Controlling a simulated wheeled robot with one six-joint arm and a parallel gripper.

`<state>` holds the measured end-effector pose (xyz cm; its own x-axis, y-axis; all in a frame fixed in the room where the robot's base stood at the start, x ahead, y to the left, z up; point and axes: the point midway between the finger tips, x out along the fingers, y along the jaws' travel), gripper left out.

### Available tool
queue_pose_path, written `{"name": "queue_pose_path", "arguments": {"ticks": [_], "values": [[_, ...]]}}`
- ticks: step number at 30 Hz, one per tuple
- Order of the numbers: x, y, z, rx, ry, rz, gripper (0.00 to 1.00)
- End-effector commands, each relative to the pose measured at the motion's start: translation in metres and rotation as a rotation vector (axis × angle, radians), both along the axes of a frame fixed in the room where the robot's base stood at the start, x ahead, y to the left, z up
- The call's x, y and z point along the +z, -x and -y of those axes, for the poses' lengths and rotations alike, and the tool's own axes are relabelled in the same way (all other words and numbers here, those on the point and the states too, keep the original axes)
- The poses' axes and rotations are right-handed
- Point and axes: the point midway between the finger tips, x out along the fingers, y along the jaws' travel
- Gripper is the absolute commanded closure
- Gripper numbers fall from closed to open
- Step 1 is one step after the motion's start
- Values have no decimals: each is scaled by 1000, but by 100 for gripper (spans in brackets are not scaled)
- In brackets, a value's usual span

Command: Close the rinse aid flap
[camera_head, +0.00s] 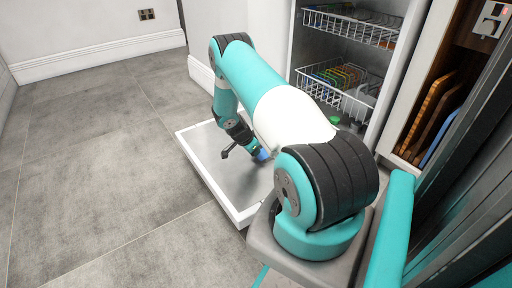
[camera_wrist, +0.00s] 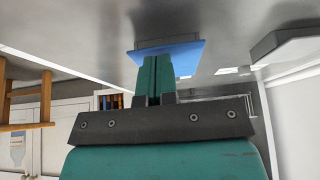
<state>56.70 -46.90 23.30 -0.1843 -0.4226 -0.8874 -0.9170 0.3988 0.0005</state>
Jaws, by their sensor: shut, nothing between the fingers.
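The rinse aid flap is a blue panel (camera_wrist: 185,52) in the wrist view, standing out at an angle from the grey metal inner face of the dishwasher door (camera_wrist: 80,25). In the head view the flap is a small blue patch (camera_head: 262,155) on the lowered door (camera_head: 207,150), partly hidden by my arm. My gripper (camera_wrist: 153,62) is shut and empty. Its fingertips overlap the flap's near side in the wrist view; I cannot tell whether they touch it.
A grey raised housing (camera_wrist: 285,45) sits on the door, right of the flap. The dishwasher's lower rack (camera_head: 340,88) and upper rack (camera_head: 350,25) stand inside. Cutting boards (camera_head: 432,112) are in the cabinet at right. The floor at left is clear.

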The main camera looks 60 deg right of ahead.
Motion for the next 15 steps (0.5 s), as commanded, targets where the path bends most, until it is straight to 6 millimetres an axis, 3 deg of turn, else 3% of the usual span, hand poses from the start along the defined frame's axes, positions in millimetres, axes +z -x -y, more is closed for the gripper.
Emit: {"name": "queue_pose_path", "arguments": {"ticks": [15], "values": [[-9,-3,-3,4,-2,1,100]]}}
